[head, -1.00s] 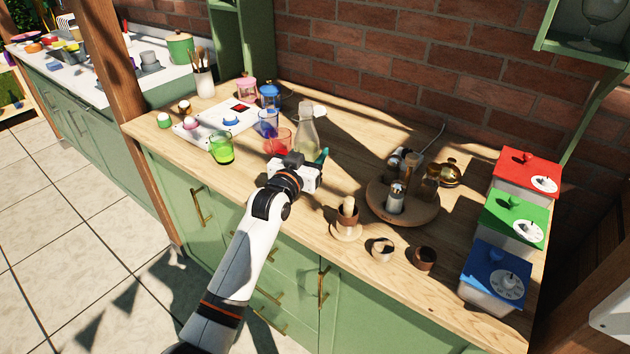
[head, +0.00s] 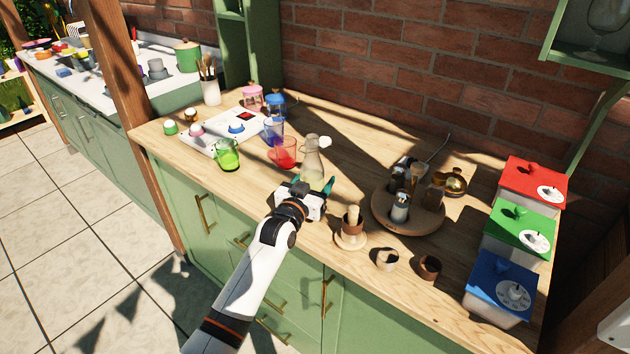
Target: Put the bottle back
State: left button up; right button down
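A clear glass bottle (head: 312,164) with a white stopper (head: 325,141) at its upper right stands or hangs low over the middle of the wooden counter in the head view. My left gripper (head: 313,184) is at the bottle's lower part, with one teal fingertip on each side. Whether the fingers press on the glass or stand just clear cannot be told, and the bottle's base is partly hidden. A round wooden tray (head: 400,228) to the right holds several small bottles and shakers.
A red glass (head: 286,153), a blue glass (head: 272,134) and a green glass (head: 228,156) stand left of the bottle. A cup with a wooden piece (head: 351,228) and two small brown cups are at the front edge. Red, green and blue-lidded boxes (head: 520,234) line the right end.

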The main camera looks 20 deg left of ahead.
pick_arm(q)
jog(key=shift+o, duration=0.7)
jog(key=shift+r, duration=0.1)
jog(key=shift+r, duration=0.1)
jog(key=s, duration=0.4)
jog(key=s+a, duration=0.1)
jog(key=s, duration=0.7)
jog(key=shift+a, duration=0.25)
